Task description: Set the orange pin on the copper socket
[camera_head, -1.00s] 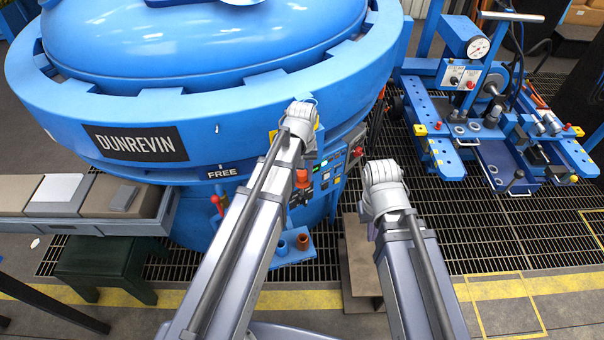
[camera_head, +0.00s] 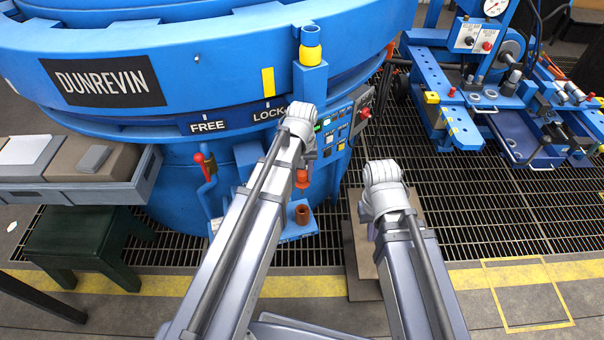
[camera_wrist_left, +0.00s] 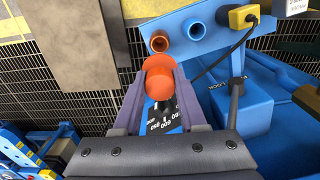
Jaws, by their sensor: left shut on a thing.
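The orange pin (camera_head: 301,178) is held in my left gripper and hangs just below the wrist. In the left wrist view the pin (camera_wrist_left: 157,78) sits between the two fingers of my left gripper (camera_wrist_left: 152,88), which is shut on it. The copper socket (camera_head: 302,214) is a short upright tube on a blue ledge, a little below the pin in the head view.
A blue socket (camera_wrist_left: 193,29) stands beside the copper one on the blue ledge (camera_wrist_left: 215,48). The blue furnace (camera_head: 190,160) rises behind, with a button panel (camera_head: 335,128) and red-knobbed lever (camera_head: 205,165). A brown plate (camera_head: 362,245) lies on the grating.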

